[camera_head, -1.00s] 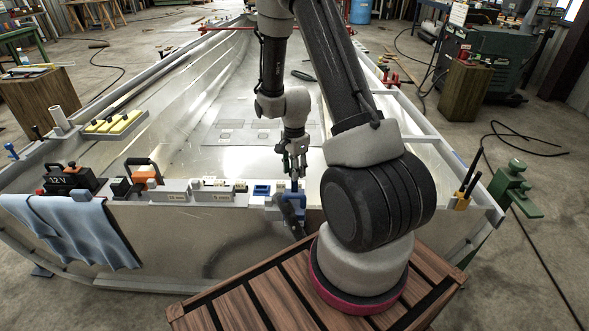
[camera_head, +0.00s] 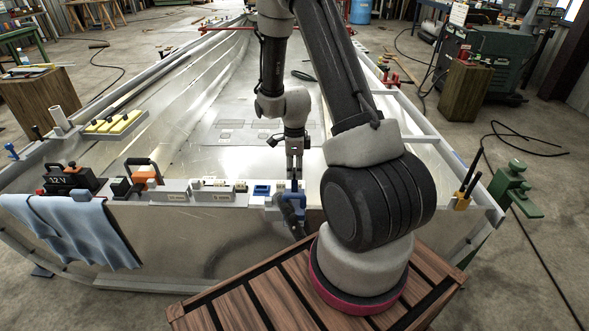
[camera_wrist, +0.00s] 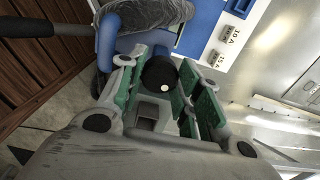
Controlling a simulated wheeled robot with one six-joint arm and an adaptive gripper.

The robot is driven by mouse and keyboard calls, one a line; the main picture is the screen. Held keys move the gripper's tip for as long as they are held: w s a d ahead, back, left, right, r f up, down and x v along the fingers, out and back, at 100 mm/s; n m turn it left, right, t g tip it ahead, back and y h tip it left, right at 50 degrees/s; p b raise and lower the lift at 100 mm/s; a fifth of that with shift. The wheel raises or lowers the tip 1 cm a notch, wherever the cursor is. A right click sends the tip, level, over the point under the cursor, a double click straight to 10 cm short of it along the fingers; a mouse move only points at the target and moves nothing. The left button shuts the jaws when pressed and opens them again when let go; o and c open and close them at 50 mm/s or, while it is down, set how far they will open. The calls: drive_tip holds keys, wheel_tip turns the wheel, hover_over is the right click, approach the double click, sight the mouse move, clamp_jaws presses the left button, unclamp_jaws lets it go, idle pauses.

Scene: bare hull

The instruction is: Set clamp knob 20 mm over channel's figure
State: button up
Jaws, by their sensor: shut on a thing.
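The clamp knob (camera_wrist: 160,74), round and black with a pale dot, sits between the green-padded fingers of my gripper (camera_wrist: 163,95) in the wrist view. My gripper is shut on it. In the head view my gripper (camera_head: 294,172) points down over the blue clamp (camera_head: 293,195) at the hull's near edge; the knob is hidden there. In the wrist view a blue clamp part (camera_wrist: 108,38) shows beside the fingers. Labelled channel blocks (camera_head: 174,197) and (camera_head: 228,199) stand left of the clamp in the head view. Their figures are too small to read surely.
A blue-edged white panel (camera_wrist: 205,35) with small labels lies close to the fingers in the wrist view. A black battery-like box (camera_head: 68,180), an orange-and-black tool (camera_head: 145,175) and a blue cloth (camera_head: 75,228) sit left along the edge. The hull floor behind is mostly clear.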

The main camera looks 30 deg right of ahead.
sight(294, 171)
idle(0.4)
drive_tip(key=o, duration=1)
drive_tip(key=shift+o, duration=0.2)
drive_tip(key=shift+r, duration=0.1)
wheel_tip(294, 171, up, 12)
